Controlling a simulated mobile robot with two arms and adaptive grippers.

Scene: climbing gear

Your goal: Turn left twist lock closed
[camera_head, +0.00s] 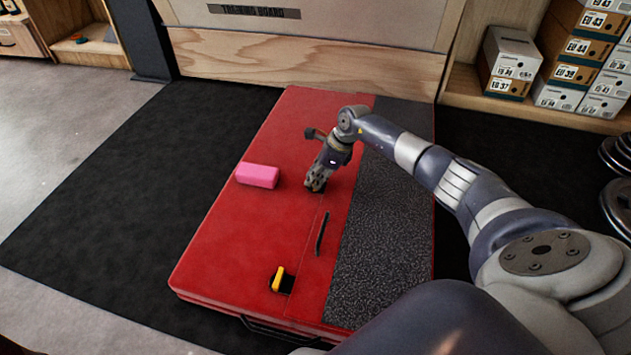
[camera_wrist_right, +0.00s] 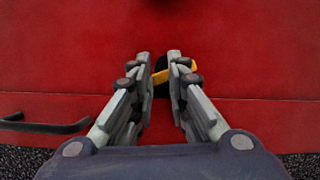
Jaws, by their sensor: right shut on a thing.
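A red folding pad (camera_head: 225,235) lies on the dark floor mat. My right gripper (camera_head: 316,185) is over its far part, pointing down. In the right wrist view the two fingers (camera_wrist_right: 161,65) are closed about a yellow twist lock (camera_wrist_right: 159,77) set in a dark recess; the fingers hide part of it. In the head view this lock is hidden by the gripper. A second yellow twist lock (camera_head: 279,279) stands in a dark recess at the pad's near part, with nothing touching it. My left gripper is not in view.
A black handle (camera_head: 322,234) lies on the pad between the two locks; it also shows in the wrist view (camera_wrist_right: 45,124). A pink block (camera_head: 257,175) rests left of my gripper. A grey textured strip (camera_head: 385,230) runs along the right. A wooden board stands behind.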

